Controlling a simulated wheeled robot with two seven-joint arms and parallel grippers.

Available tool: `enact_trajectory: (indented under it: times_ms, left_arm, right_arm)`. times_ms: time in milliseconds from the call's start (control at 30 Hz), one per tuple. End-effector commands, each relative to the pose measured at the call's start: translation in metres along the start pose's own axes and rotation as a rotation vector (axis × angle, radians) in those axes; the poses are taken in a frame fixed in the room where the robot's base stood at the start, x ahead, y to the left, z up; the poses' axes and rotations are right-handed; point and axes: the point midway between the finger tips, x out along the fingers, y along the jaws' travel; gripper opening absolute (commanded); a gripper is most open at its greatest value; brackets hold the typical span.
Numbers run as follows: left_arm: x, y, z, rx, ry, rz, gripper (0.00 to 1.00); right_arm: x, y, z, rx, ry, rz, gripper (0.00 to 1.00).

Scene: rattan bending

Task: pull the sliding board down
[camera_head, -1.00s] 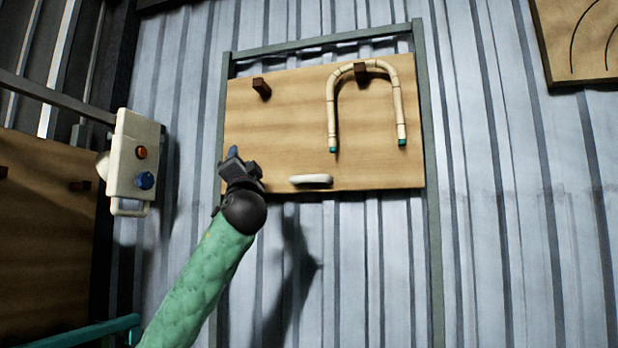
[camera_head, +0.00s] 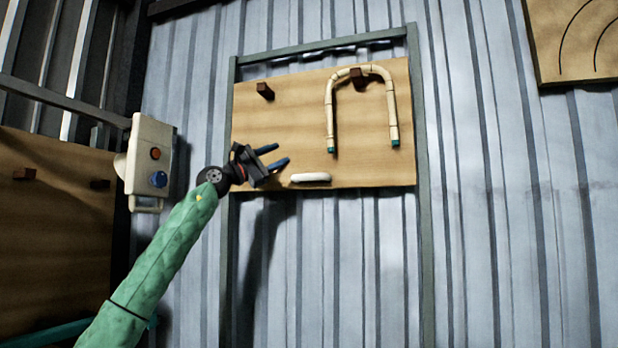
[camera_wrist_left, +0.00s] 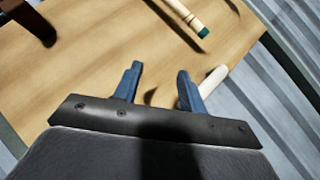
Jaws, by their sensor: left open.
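The sliding board (camera_head: 290,120) is a light wooden panel set in a grey-green metal frame on the corrugated wall. A white handle (camera_head: 311,177) sits at its lower edge. A bent rattan piece (camera_head: 330,105) hangs on the board in an upside-down U. My left gripper (camera_head: 283,156) is open and empty in front of the board's lower left, left of and a little above the handle, its fingers pointing right. In the left wrist view the handle (camera_wrist_left: 214,80) shows just beyond the right finger, partly hidden by it. My right gripper is not in view.
A white control box (camera_head: 148,160) with a red and a blue button stands left of my left arm. Dark pegs (camera_head: 265,91) stick out of the board. Another wooden panel (camera_head: 575,40) hangs at the upper right. The wall below the board is clear.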

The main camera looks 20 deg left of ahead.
Motion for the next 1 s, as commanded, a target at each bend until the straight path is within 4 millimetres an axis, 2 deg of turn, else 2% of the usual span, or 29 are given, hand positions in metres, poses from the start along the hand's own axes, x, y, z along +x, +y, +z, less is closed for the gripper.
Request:
enact_trajectory:
  times_ms: [100,300,433,633,1000]
  left_arm:
    - [-0.003,-0.032,-0.013,0.224,0.041,-0.175,0.41]
    - [-0.012,-0.063,-0.02,0.475,0.015,-0.358,0.41]
    - [-0.012,-0.065,-0.019,0.557,-0.002,-0.368,0.41]
    - [-0.005,-0.066,-0.019,0.578,-0.007,-0.367,0.41]
    - [0.035,-0.079,-0.022,0.576,-0.007,-0.366,0.41]
  right_arm:
    - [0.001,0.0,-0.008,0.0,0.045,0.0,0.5]
    - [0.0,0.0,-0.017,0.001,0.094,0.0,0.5]
    - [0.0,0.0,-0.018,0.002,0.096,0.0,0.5]
    - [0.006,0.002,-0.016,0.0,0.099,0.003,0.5]
    - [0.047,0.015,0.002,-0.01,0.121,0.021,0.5]
